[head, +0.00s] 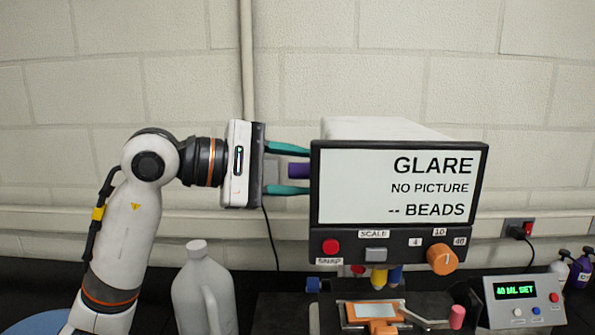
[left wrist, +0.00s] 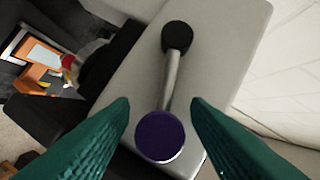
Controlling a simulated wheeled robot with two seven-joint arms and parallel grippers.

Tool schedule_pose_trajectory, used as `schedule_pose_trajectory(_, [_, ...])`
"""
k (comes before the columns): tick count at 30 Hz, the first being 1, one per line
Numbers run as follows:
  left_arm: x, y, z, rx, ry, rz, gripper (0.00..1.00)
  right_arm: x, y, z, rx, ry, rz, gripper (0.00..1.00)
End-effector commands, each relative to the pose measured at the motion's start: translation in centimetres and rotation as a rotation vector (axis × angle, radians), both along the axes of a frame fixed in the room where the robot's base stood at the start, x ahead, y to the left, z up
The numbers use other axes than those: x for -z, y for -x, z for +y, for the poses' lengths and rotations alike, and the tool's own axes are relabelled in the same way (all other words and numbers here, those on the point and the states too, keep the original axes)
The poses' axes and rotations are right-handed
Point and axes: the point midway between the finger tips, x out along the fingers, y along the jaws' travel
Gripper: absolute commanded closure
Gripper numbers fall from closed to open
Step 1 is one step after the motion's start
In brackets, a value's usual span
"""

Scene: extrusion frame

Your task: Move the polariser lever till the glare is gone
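The polariser lever sits on the left side of the grey microscope housing. In the left wrist view it has a black pivot (left wrist: 177,37), a metal rod (left wrist: 171,80) and a purple knob (left wrist: 160,136); in the head view only the purple knob (head: 298,170) shows. My left gripper (head: 308,170) is open, one teal finger above the knob and one below. In the left wrist view the fingers (left wrist: 160,101) stand on either side of the knob with gaps. The screen (head: 395,185) reads "GLARE", "NO PICTURE", "-- BEADS". My right gripper is not in view.
Below the screen are a red button (head: 331,246), a grey button (head: 376,254) and an orange dial (head: 442,260). A white jug (head: 203,290) stands below my left arm. A small box with a green display (head: 524,300) is at the right. A pale wall is behind.

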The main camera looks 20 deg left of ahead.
Motion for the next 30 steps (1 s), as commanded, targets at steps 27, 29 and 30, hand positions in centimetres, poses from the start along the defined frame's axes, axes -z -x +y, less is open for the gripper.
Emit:
schedule_pose_trajectory(27, [-2.2, 6.7, 9.4, -0.001, 0.000, 0.000, 0.57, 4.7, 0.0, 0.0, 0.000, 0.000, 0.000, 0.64])
schedule_pose_trajectory(29, [-2.3, 6.8, 9.5, -0.001, 0.000, 0.000, 0.57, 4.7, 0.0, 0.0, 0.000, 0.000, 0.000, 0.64])
schedule_pose_trajectory(30, [-2.3, 6.8, 9.6, -0.001, 0.000, 0.000, 0.57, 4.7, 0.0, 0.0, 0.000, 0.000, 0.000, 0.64])
